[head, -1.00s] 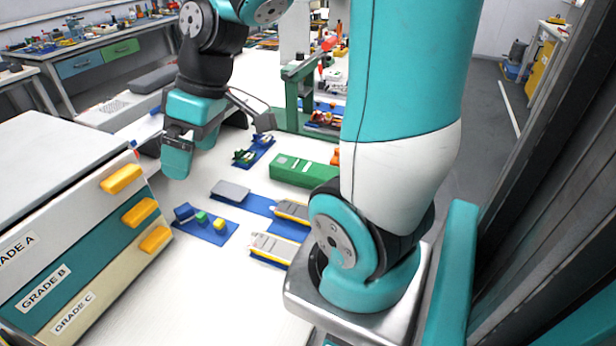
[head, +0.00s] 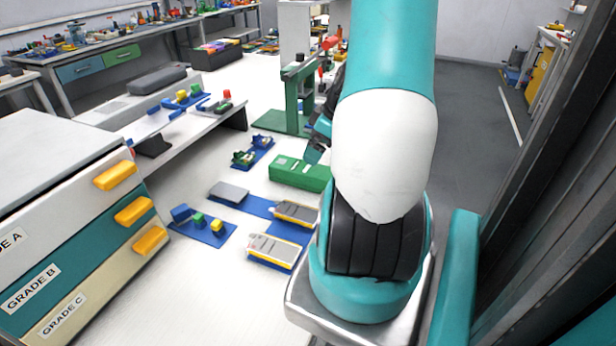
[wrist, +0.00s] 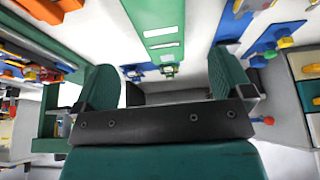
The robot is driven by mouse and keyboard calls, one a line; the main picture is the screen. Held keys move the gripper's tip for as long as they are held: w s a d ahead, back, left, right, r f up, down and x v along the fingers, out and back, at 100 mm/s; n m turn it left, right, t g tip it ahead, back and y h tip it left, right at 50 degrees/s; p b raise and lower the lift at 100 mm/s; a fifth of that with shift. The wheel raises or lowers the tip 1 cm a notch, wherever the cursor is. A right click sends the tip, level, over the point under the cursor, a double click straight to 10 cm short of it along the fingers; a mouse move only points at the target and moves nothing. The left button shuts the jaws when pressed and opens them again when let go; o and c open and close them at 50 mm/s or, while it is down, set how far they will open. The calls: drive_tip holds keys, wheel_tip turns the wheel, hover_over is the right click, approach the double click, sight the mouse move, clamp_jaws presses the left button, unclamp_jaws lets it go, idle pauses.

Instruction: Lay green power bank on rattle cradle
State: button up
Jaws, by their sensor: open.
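My gripper (head: 316,146) shows partly behind my arm in the head view, beyond the long green box (head: 300,173). In the wrist view my gripper (wrist: 164,62) is open, with nothing between its fingers. The green box (wrist: 160,25) lies ahead there. A small green block (head: 199,219) sits between a blue and a yellow block on a blue mat; I cannot tell whether this is the green power bank. Two small green holders (head: 243,158) stand on another blue mat; I cannot tell whether either is the rattle cradle.
A grey slab (head: 229,192) and two grey-yellow devices (head: 272,251) lie on blue mats. A green stand (head: 298,95) rises behind the green box. A drawer cabinet (head: 70,230) with yellow handles is at left. The white bench (head: 200,290) is bare in front.

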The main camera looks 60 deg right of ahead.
sight(308, 168)
drive_tip(key=x, duration=1)
drive_tip(key=shift+f, duration=0.25)
drive_tip(key=c, duration=1.2)
drive_tip(key=shift+r, duration=0.15)
